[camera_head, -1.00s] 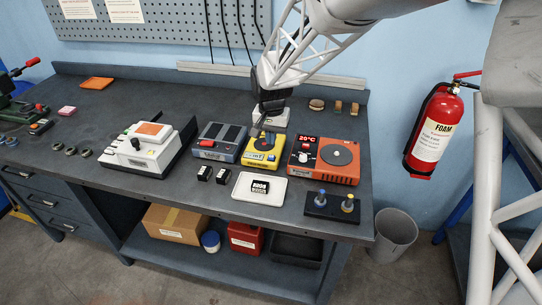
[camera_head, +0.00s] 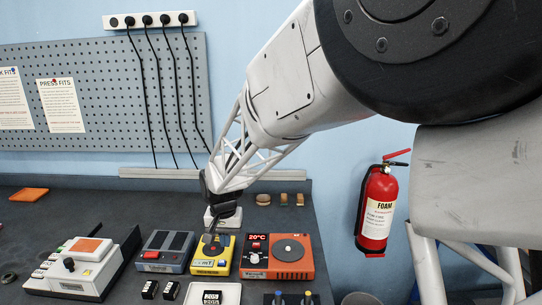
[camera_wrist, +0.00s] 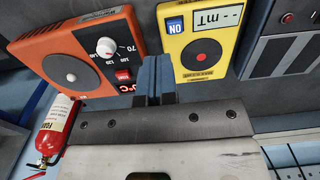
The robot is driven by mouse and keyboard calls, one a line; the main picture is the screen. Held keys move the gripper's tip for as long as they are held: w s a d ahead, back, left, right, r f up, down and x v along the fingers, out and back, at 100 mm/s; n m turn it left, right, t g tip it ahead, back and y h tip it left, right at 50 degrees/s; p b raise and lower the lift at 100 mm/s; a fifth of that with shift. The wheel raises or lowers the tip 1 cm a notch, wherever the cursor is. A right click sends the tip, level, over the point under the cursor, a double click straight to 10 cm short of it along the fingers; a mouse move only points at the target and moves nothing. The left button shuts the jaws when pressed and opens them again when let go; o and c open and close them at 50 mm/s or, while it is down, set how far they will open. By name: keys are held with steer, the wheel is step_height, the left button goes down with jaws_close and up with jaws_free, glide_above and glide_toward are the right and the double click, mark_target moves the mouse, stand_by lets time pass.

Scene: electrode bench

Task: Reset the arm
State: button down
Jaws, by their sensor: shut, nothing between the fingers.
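My gripper (camera_head: 211,238) hangs over the yellow meter (camera_head: 206,267) on the bench, with its fingers closed and empty. In the wrist view the closed fingertips (camera_wrist: 154,75) point between the yellow meter (camera_wrist: 199,52) and the orange hotplate (camera_wrist: 72,62). The meter's screen reads "mT" and its switch is marked "ON". I cannot tell whether the fingertips touch anything. My arm comes in from the upper right in the head view.
The orange hotplate (camera_head: 290,260) shows 20°C, right of the meter. A blue-grey unit (camera_head: 165,252) and a white machine (camera_head: 82,264) stand to the left. A fire extinguisher (camera_head: 376,212) hangs on the wall.

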steer(key=s+d+r+t, duration=0.1)
steer(key=s+d+r, duration=0.45)
steer(key=d, duration=0.45)
steer(key=s+d+r, duration=0.5)
steer(key=s+d, duration=0.2)
steer(key=d, duration=0.3)
steer(key=s+d, duration=0.6)
steer(key=s, duration=0.3)
steer(key=s+d+r+t, duration=0.1)
steer(key=s+d, duration=0.6)
steer(key=s, duration=0.2)
steer(key=shift+s+r, duration=0.15)
steer(key=shift+s, duration=0.15)
